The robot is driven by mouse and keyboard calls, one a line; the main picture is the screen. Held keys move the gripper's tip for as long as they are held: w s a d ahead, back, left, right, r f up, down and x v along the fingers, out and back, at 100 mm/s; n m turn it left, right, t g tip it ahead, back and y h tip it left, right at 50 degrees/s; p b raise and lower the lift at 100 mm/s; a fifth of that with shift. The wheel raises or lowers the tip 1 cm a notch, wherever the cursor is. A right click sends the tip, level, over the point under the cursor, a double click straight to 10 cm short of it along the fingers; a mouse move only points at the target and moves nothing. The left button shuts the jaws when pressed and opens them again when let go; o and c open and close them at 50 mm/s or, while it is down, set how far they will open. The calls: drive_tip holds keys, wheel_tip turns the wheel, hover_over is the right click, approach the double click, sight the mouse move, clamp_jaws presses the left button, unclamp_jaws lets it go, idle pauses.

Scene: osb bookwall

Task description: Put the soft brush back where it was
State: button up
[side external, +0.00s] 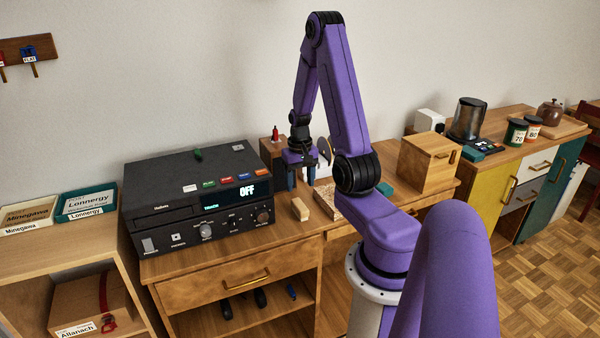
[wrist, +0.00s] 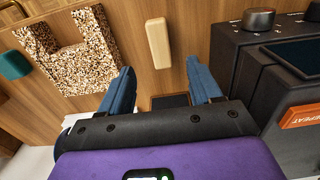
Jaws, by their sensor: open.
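A pale, oblong wooden block (side external: 300,209) lies on the desk just right of the black device. It may be the soft brush, but I see no bristles. In the wrist view the block (wrist: 158,43) lies beyond the fingertips, roughly in line with the gap between them. My gripper (side external: 301,182) points down above the desk, behind the block. In the wrist view its blue fingers (wrist: 160,82) are spread apart with nothing between them. A dark flat rectangle (wrist: 170,101) shows below the gap, partly hidden by the gripper.
The black device (side external: 200,205) with an OFF display stands close to the gripper's left. A speckled, notched block (wrist: 65,70) lies on the block's other side, near a teal item (wrist: 14,64). A wooden box (side external: 429,162) stands further right. Bare desk surrounds the pale block.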

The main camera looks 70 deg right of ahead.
drive_tip(key=shift+r, duration=1.45)
drive_tip(key=a+r+n, duration=0.2)
drive_tip(key=a+n, duration=0.2)
drive_tip(key=a, duration=0.4)
drive_tip(key=w+a+r+n, duration=0.1)
drive_tip(key=a+r+n, duration=0.15)
drive_tip(key=a, duration=0.55)
drive_tip(key=a+r+n, duration=0.2)
drive_tip(key=a+n, duration=0.3)
drive_tip(key=a, duration=0.2)
drive_tip(key=s+a+r+n, duration=0.2)
drive_tip(key=s+a+n, duration=0.3)
drive_tip(key=s+a, duration=0.1)
drive_tip(key=s+a+r+n, duration=0.2)
drive_tip(key=s+a+n, duration=0.3)
drive_tip(key=s, duration=0.2)
drive_tip(key=shift+s+a+r, duration=0.25)
drive_tip(key=shift+s+a, duration=0.1)
